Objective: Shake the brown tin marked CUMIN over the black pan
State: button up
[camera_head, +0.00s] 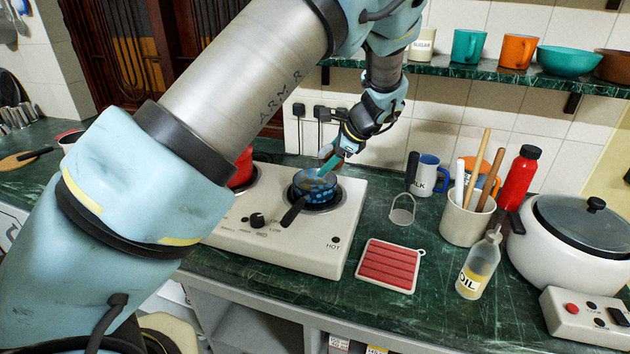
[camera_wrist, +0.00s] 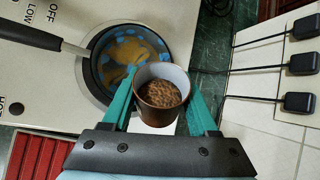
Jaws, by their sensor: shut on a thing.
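My gripper (camera_wrist: 161,88) is shut on a brown tin (camera_wrist: 160,112), with one teal finger on each side. I look into the tin's open top and see brown grains inside; no lettering shows. The pan (camera_wrist: 98,58), with a dark handle (camera_wrist: 45,36), is beside the tin in the wrist view, its blue inside patched with yellow-brown. In the head view the pan (camera_head: 315,188) sits on the right burner, and my gripper (camera_head: 330,164) is just above its far right rim. The tin cannot be made out there, and I cannot tell its tilt.
The white hob (camera_head: 300,243) carries a red pot (camera_head: 242,168) at its left burner, partly behind my arm. A red trivet (camera_head: 390,265), a utensil crock (camera_head: 468,218), an oil bottle (camera_head: 479,265) and a rice cooker (camera_head: 572,238) stand to the right. Plugs (camera_head: 320,112) line the wall behind.

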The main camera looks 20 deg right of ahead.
jog(key=shift+a+f+h+b, duration=0.1)
jog(key=shift+f+h+b, duration=0.45)
jog(key=shift+b, duration=0.55)
dwell(0.8)
jog(key=shift+r+n+g+h+b, duration=0.35)
jog(key=shift+h+b, duration=0.4)
jog(key=shift+b, duration=0.25)
dwell(1.5)
jog(key=shift+f+n+h+b, duration=0.25)
jog(key=shift+f+h+b, duration=0.45)
jog(key=shift+b, duration=0.7)
dwell(1.0)
jog(key=shift+r+h, duration=0.5)
jog(key=shift+r, duration=0.1)
dwell(0.6)
